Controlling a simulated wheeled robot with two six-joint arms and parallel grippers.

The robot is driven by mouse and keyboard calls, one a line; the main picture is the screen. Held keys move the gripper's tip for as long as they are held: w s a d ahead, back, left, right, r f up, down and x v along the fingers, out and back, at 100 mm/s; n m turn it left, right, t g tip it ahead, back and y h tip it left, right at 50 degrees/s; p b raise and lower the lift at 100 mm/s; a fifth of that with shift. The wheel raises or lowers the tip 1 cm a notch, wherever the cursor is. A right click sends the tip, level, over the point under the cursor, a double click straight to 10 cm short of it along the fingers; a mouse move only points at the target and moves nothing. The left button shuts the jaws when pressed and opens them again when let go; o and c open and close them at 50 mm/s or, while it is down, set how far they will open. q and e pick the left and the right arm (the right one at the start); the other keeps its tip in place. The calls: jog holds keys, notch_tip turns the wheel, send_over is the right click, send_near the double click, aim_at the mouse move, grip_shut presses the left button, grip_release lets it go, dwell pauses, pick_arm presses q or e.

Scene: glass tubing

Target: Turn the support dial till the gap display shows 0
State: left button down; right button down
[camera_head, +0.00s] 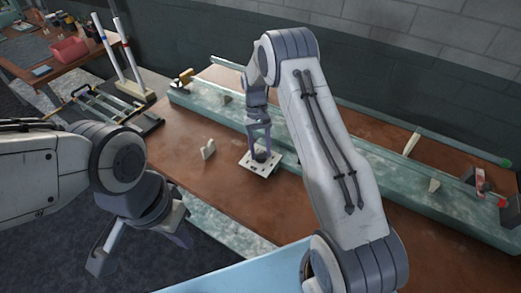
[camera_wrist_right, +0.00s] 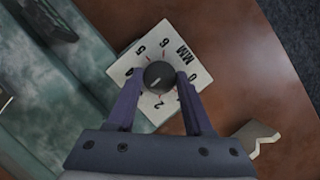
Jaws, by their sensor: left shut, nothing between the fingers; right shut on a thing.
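The support dial is a dark round knob (camera_wrist_right: 159,77) on a white square plate (camera_wrist_right: 197,74) marked with numbers and "MM". In the head view the white plate (camera_head: 254,169) lies at the front edge of the green bench rail. My right gripper (camera_wrist_right: 160,84) is shut on the knob, a finger on each side; the head view shows it (camera_head: 261,150) reaching down from above. The knob has a light line on top. My left gripper (camera_head: 179,237) is shut and empty, low at left, away from the dial. I cannot make out a gap reading.
A long green rail (camera_head: 345,158) runs across the brown table (camera_head: 220,195). A small pale block (camera_head: 208,149) stands left of the plate. A red-and-grey fixture (camera_head: 481,184) is at the right end. A rack with upright tubes (camera_head: 134,88) stands at back left.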

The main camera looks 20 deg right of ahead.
jog(key=shift+c, duration=1.5)
grip_release()
jog(key=shift+r, duration=0.1)
jog(key=shift+w+r, duration=0.2)
jog(key=shift+r, duration=0.05)
jog(key=b+v, duration=0.2)
jog(key=v, duration=0.7)
jog(key=shift+r, duration=0.4)
